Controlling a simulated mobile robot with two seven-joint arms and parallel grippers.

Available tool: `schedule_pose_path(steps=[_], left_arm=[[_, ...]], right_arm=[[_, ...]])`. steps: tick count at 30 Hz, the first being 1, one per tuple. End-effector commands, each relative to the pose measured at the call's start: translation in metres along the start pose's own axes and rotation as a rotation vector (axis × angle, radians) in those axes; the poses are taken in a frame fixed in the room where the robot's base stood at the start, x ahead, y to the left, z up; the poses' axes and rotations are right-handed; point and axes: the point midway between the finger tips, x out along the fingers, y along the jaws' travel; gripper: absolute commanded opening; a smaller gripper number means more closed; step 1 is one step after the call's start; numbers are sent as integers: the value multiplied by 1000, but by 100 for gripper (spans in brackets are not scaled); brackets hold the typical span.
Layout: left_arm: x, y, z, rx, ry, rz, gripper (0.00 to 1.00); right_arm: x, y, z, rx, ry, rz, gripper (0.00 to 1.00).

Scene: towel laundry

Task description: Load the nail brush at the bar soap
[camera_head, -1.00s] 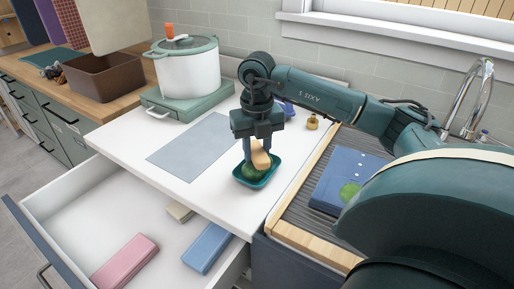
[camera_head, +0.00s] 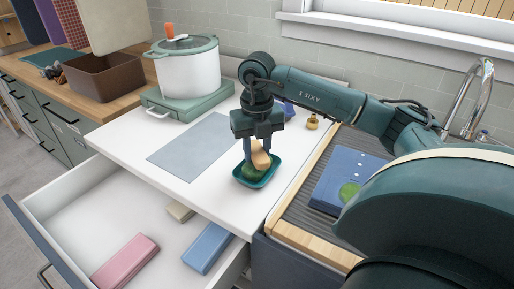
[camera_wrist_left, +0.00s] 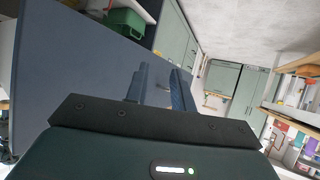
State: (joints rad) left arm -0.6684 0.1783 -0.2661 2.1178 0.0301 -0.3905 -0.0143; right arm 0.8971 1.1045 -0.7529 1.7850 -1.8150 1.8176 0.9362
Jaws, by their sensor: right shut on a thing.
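The nail brush (camera_head: 261,157) has a tan wooden body and is held upright, slightly tilted, in my right gripper (camera_head: 259,150). My right gripper is shut on it, pointing down. The green bar soap (camera_head: 254,172) sits in a dark teal dish (camera_head: 264,183) on the white counter. The brush's lower end is over the soap and seems to touch it; the fingers hide part of the contact. My left gripper (camera_wrist_left: 160,85) shows only in the left wrist view, its two fingers apart with nothing between them, beside a blue-grey panel.
A blue folded cloth with a green round thing (camera_head: 349,192) lies on the ribbed drainboard (camera_head: 303,214) at right. A grey mat (camera_head: 190,147) lies left of the dish. An open drawer (camera_head: 62,214) in front holds pink and blue blocks. A white pot (camera_head: 188,75) stands behind.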

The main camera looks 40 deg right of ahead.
Motion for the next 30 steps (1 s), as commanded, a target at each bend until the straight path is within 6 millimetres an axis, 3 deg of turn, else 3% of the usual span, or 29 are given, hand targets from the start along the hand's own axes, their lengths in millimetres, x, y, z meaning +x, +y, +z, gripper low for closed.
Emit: schedule_pose_path(steps=[24, 30], left_arm=[[-28, 2, -45, 5, -2, 1, 25], [-29, 2, -47, 5, -2, 1, 25]], right_arm=[[-65, 0, 0, 0, 0, 1, 14], [-70, 0, 0, 0, 1, 0, 14]])
